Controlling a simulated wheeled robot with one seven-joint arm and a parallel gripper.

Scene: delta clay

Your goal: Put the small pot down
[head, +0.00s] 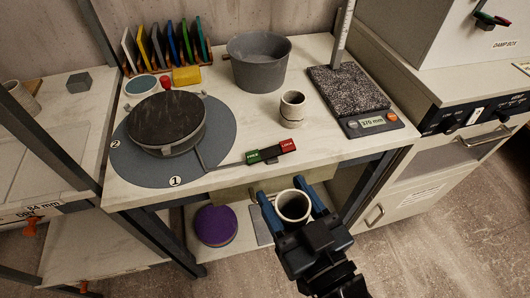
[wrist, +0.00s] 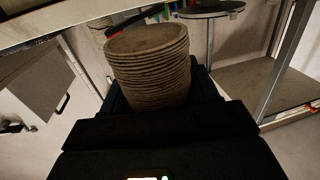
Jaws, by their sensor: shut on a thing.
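My gripper (head: 290,209) is shut on a small pot, its blue fingers on either side of the pot wall. The small pot (head: 293,204) is pale with an open mouth and dark inside, seen from above in the head view. In the wrist view the pot (wrist: 150,70) looks brownish grey with ribbed sides and stands between the fingers. The gripper holds it in front of the worktable's (head: 330,152) front edge, clear of the tabletop in the picture. What lies directly under the pot is hidden.
A similar small cup (head: 292,109) stands on the table, near a grey basin (head: 258,63). A turntable (head: 166,124) on a round grey mat is at left. A red-green switch bar (head: 271,152) lies near the front edge. A scale (head: 369,124) with a speckled slab is at right.

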